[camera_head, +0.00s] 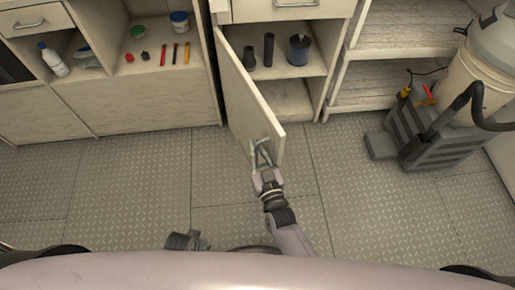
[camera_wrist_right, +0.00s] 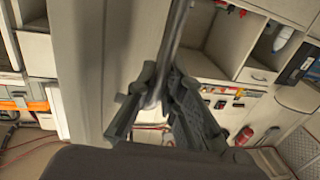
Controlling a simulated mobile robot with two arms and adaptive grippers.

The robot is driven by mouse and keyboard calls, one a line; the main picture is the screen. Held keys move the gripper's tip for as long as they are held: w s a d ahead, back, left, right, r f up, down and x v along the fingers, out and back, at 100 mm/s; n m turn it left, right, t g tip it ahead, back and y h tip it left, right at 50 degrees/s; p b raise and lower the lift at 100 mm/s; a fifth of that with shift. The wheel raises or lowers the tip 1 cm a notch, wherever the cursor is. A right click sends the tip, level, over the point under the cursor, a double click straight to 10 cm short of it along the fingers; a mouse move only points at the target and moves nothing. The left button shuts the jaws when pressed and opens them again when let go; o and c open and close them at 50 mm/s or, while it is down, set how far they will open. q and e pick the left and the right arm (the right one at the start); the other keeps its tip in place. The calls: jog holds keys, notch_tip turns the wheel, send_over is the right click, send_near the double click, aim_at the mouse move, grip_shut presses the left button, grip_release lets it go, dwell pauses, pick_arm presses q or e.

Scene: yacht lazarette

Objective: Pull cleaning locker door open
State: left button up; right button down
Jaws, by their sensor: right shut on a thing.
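The cleaning locker door (camera_head: 242,92) is a pale panel in the head view. It stands swung well out from the locker, with its free edge toward me. Its left-hand side meets the cabinet front, and the locker's inside shows to the right of it. My right gripper (camera_head: 262,154) is at the door's near end, shut on the door handle. In the right wrist view, the dark fingers (camera_wrist_right: 167,95) close around the grey handle bar (camera_wrist_right: 176,40), beside the door panel (camera_wrist_right: 85,60). The fingers hide part of the bar.
Inside the locker (camera_head: 283,58) are dark bottles (camera_head: 269,49) and a dark blue can (camera_head: 298,49). A grey striped unit with a hose (camera_head: 425,142) stands on the floor at right. Open shelves (camera_head: 390,42) are behind it. The patterned floor (camera_head: 130,185) at left is clear.

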jog(key=shift+w+r, duration=0.15)
jog(key=c, duration=2)
grip_release()
jog(key=shift+o, duration=0.2)
jog(key=v, duration=1.2)
jog(key=shift+c, duration=0.5)
